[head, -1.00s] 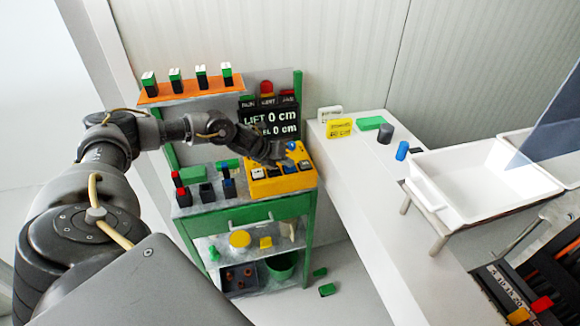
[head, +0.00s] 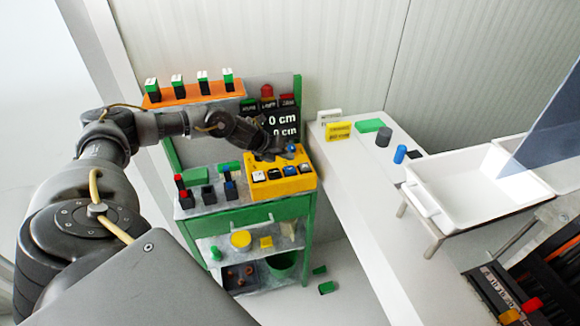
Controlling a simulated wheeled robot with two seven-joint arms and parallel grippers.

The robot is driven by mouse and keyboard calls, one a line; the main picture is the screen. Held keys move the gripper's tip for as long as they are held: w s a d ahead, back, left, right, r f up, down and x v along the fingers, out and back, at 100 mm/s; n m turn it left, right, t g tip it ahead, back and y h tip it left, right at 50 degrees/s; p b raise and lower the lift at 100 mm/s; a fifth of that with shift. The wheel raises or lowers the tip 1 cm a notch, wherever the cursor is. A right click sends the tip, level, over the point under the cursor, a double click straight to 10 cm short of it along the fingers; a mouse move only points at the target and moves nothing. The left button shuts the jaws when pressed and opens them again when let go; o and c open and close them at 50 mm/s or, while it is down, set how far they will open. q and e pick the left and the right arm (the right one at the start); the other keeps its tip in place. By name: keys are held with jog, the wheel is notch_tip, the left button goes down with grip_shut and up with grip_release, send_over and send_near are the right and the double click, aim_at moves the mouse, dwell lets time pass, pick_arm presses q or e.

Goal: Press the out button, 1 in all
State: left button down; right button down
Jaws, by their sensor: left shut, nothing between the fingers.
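A yellow control box (head: 284,183) with a row of several white, black and blue buttons along its front sits on the right part of the green bench. A blue knob or button (head: 291,148) shows at its back. Button labels are too small to read, so I cannot tell which one is the out button. My left gripper (head: 284,156) is shut and empty, over the back part of the yellow box near the blue knob. I cannot tell whether its tips touch anything. My right gripper is not in view.
A black display (head: 283,122) stands behind the box, partly hidden by my left arm. An orange shelf (head: 190,94) holds several green-topped blocks. At right, a white counter (head: 350,190) carries a white tray (head: 470,190). Green pieces (head: 327,287) lie on the floor.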

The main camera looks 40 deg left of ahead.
pick_arm(q)
jog(key=shift+r+p, duration=0.7)
jog(key=shift+r, duration=0.65)
